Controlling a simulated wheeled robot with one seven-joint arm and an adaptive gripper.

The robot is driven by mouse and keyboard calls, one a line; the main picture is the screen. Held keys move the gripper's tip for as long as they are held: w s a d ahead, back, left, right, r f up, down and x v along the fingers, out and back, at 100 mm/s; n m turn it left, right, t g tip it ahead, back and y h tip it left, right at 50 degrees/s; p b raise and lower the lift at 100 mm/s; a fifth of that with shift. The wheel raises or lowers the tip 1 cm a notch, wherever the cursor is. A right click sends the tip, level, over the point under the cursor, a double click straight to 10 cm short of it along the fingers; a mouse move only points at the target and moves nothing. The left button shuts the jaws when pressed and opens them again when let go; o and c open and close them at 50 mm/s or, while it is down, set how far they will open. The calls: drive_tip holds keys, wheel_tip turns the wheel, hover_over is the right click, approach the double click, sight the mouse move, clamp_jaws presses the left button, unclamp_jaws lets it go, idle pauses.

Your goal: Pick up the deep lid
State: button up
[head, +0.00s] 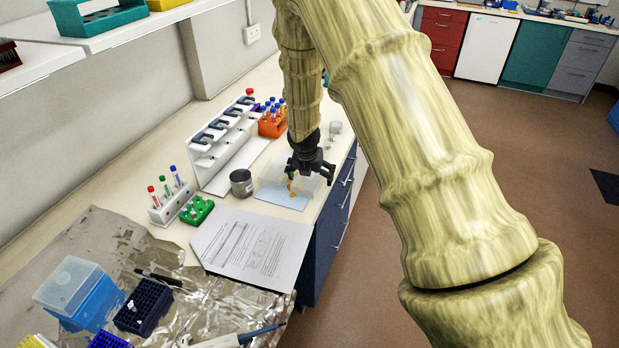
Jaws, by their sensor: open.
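I cannot tell for certain which thing is the deep lid. A deep, clear lid-like cover (67,283) sits on a blue box (88,312) at the lower left. My gripper (311,179) points down over the right part of the bench, far from that cover. It is open. It is above or beside a pale blue sheet (297,203) with small yellow-orange pieces on it. My gripper partly hides the sheet's far side, and I cannot tell whether it touches anything.
A grey can (241,183) stands left of my gripper. A white pipette stand (225,150) and orange tube rack (271,127) are behind. A green rack (197,210), printed paper (252,246), dark blue rack (144,306) and foil (205,300) lie nearer. The bench edge is close on the right.

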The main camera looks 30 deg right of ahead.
drive_tip(key=shift+s, duration=0.1)
drive_tip(key=shift+f, duration=0.1)
drive_tip(key=shift+c, duration=0.2)
drive_tip(key=c, duration=0.8)
